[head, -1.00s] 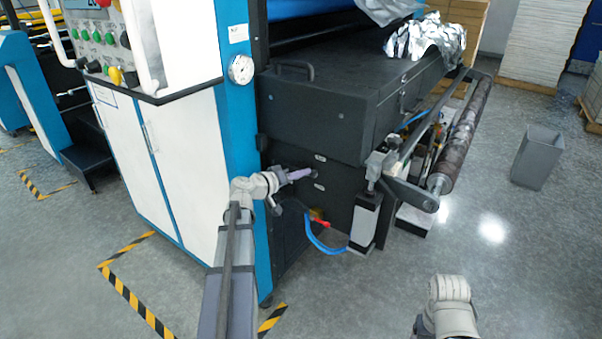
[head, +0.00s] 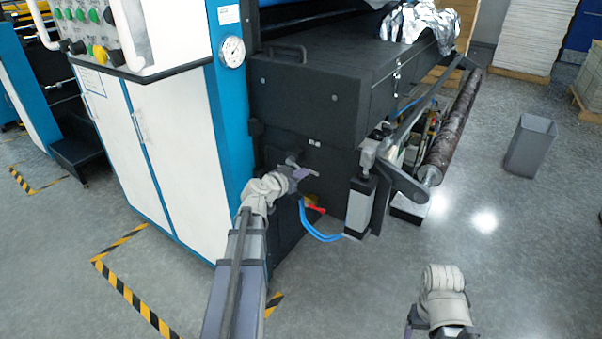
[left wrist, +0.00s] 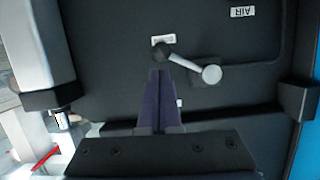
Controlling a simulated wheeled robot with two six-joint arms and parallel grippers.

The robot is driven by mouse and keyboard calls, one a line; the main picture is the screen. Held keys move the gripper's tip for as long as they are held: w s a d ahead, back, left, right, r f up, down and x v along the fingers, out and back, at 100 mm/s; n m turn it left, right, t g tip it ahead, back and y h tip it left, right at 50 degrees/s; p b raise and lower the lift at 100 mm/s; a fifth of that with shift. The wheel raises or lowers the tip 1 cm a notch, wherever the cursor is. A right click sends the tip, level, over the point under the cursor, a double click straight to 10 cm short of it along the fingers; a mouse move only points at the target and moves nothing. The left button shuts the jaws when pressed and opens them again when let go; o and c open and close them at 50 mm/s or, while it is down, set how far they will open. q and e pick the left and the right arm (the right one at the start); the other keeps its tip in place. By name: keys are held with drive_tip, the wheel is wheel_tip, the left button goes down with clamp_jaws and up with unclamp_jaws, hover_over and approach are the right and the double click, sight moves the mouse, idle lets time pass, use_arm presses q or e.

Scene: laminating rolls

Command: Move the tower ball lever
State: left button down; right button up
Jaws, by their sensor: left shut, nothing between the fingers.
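The ball lever shows best in the left wrist view: a black ball (left wrist: 165,53) on a short arm that runs to a silver pivot (left wrist: 211,74) on the dark machine panel. My left gripper (left wrist: 160,74) is shut and empty, its purple fingertips just below the ball. I cannot tell whether they touch it. In the head view the left gripper (head: 306,173) is in front of the dark panel under the machine's front box, and the lever is too small and covered to make out well. Of my right arm only a part shows at the bottom; its gripper is not visible.
A blue-and-white cabinet (head: 165,140) stands left of the panel. A blue hose (head: 318,236) hangs below the gripper. A dark roller (head: 455,125) sticks out at right, and a grey bin (head: 530,146) stands on open floor. An upside-down AIR label (left wrist: 243,11) is on the panel.

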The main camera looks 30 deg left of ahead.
use_arm(q)
drive_tip(key=shift+f+b, duration=0.3)
drive_tip(key=shift+f, duration=0.15)
use_arm(e)
drive_tip(key=shift+f, duration=0.45)
use_arm(q)
drive_tip(key=shift+a, duration=0.1)
use_arm(e)
drive_tip(key=shift+f, duration=0.1)
